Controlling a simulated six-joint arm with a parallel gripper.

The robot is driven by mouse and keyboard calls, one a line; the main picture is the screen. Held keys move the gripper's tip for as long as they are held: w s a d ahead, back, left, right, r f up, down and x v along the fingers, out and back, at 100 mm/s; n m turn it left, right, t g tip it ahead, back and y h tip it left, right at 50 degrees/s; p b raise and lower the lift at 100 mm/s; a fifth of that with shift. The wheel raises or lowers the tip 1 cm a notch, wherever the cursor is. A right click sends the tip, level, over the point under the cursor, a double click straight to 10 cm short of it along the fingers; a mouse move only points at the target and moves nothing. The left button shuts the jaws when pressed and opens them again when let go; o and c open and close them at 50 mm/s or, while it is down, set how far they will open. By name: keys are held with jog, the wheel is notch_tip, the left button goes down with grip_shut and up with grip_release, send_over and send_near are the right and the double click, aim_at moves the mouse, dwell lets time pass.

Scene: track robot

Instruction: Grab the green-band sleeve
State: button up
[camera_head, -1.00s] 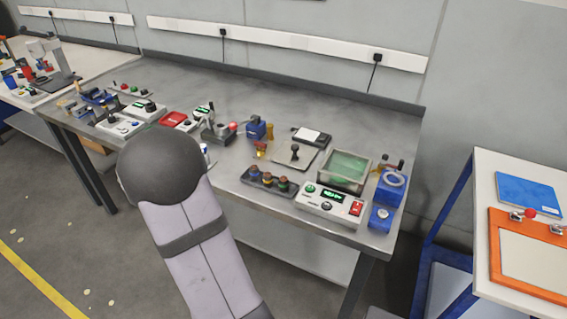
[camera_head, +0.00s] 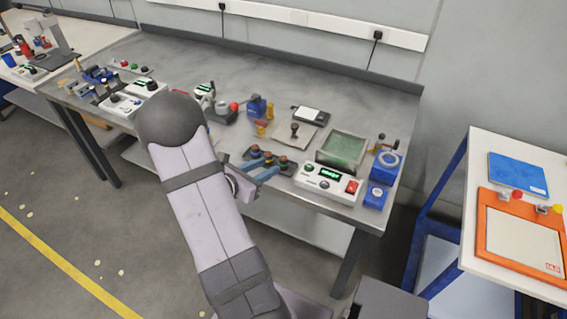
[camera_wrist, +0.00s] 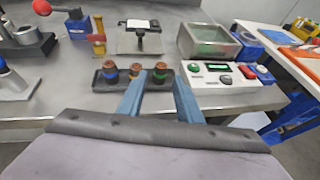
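Three brown sleeves with coloured bands stand upright in a row on a dark tray (camera_wrist: 98,87) at the bench's front edge. The right sleeve (camera_wrist: 160,71) appears to have the green band, though it is small. The left sleeve (camera_wrist: 110,72) has a blue band and the middle sleeve (camera_wrist: 135,70) a yellowish one. My gripper (camera_wrist: 160,80) is open and empty, its two blue fingers pointing toward the tray, with the right sleeve between them in the wrist view. In the head view my gripper (camera_head: 262,166) partly hides the tray and sleeves; contact cannot be told.
A white control box (camera_wrist: 225,76) with buttons and a green display stands right of the tray. Behind are a green-bottomed bin (camera_wrist: 207,43), a stamp on a plate (camera_wrist: 140,38) and a brass-coloured piece (camera_wrist: 98,42). A blue device (camera_wrist: 76,28) stands back left.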

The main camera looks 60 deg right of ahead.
aim_at(281, 161)
jog(key=shift+p+x, duration=0.6)
jog(key=shift+x, duration=1.05)
jog(key=shift+p+x, duration=0.65)
jog(key=shift+x, duration=1.35)
jog(key=shift+c, duration=0.3)
grip_shut()
